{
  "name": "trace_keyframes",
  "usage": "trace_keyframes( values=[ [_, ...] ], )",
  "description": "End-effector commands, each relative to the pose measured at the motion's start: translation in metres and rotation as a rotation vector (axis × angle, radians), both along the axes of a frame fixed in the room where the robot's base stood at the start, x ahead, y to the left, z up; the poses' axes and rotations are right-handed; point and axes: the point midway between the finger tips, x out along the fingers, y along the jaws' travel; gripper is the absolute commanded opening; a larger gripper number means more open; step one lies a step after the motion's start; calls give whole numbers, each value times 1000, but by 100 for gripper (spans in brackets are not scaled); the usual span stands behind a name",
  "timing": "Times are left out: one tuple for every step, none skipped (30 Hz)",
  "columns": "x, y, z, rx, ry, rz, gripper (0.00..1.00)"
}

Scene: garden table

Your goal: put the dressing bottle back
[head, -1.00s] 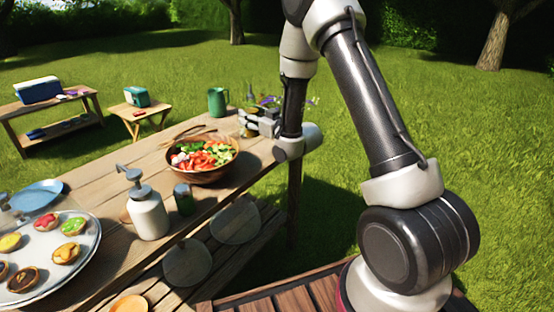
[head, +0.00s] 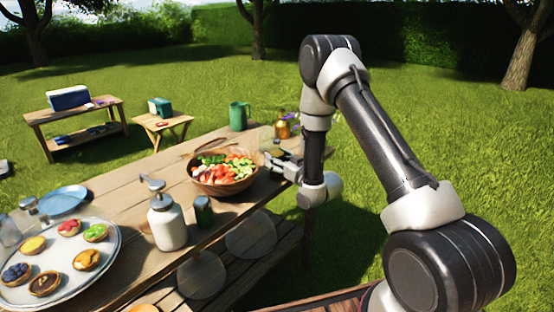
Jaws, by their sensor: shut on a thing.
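My gripper (head: 272,157) is at the far right end of the wooden table, just behind and right of the salad bowl (head: 224,186). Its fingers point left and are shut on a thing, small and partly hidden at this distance. A small amber bottle (head: 283,129), which looks like the dressing bottle, shows just above the fingers. I cannot clearly see where the fingers meet it, or its base.
A green pitcher (head: 239,116) stands behind the bowl. A white pump bottle (head: 167,222), a dark green can (head: 204,211), a tray of tarts (head: 112,268) and a blue plate (head: 62,199) are nearer on the left. Bare planks lie left of the bowl.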

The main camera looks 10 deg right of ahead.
Motion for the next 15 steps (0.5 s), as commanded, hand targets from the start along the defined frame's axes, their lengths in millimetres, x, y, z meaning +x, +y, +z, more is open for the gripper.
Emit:
trace_keyframes(
  values=[
    [0, 0, 0, 0, -1, 0, 16],
    [0, 0, -1, 0, -1, 0, 16],
    [0, 0, -2, 0, -1, 0, 16],
    [0, 0, -3, 0, 1, 0, 51],
    [0, 0, -3, 0, 0, 0, 57],
    [0, 0, -3, 0, 1, 0, 64],
    [0, 0, -3, 0, 1, 0, 69],
    [0, 0, -3, 0, 1, 0, 71],
    [0, 0, -3, 0, 1, 0, 71],
    [0, 0, -3, 0, 1, 0, 71],
    [0, 0, -3, 0, 1, 0, 71],
    [0, 0, -3, 0, 1, 0, 71],
    [0, 0, -3, 0, 1, 0, 71],
    [0, 0, -3, 0, 1, 0, 71],
    [0, 0, -3, 0, 1, 0, 71]
  ],
)
